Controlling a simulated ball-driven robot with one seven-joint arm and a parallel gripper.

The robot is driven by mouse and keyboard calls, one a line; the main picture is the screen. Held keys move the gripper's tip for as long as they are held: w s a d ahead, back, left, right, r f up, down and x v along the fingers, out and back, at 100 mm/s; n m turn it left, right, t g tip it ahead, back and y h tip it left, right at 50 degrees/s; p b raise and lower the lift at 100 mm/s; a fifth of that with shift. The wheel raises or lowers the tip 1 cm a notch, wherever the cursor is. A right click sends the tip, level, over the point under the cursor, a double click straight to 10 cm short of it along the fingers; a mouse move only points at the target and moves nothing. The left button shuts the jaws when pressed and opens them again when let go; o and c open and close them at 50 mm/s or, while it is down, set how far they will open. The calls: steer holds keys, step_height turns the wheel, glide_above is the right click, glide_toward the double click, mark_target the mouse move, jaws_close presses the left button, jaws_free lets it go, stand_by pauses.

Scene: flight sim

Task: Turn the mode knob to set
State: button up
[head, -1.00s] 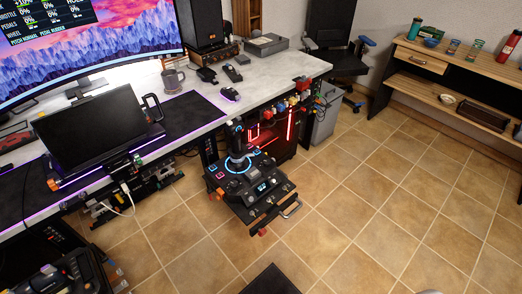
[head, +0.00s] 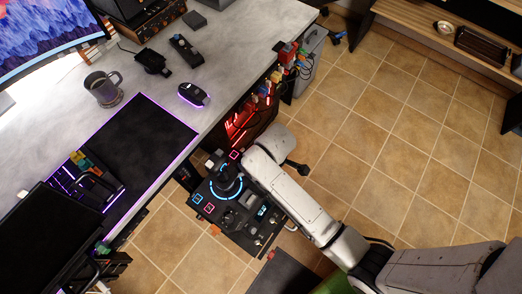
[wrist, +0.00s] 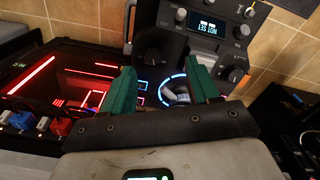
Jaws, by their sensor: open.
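The control panel (head: 237,222) is a dark unit with knobs, a joystick (head: 228,182) and a blue light ring. In the wrist view it appears upside down, with a lit display (wrist: 208,25) whose small text may read "MOD SET". I cannot tell which is the mode knob. My gripper (wrist: 163,76) has two green fingers, wide apart and empty. The head view hides the fingers.
A red-lit computer case (head: 248,122) stands beside the panel, under the desk (head: 215,50). A mug (head: 103,90) and a mouse (head: 193,95) are on the desk. Tiled floor (head: 400,130) is open to the right.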

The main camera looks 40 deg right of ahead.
steer(key=w+f, duration=0.1)
steer(key=f, duration=0.2)
steer(key=w+f+n, duration=0.1)
steer(key=f, duration=0.3)
steer(key=w+a+f+n, duration=0.1)
steer(key=f, duration=0.3)
steer(key=shift+w+f+b, duration=0.1)
steer(key=shift+w+b, duration=0.3)
steer(key=c, duration=1)
steer(key=shift+c, duration=0.2)
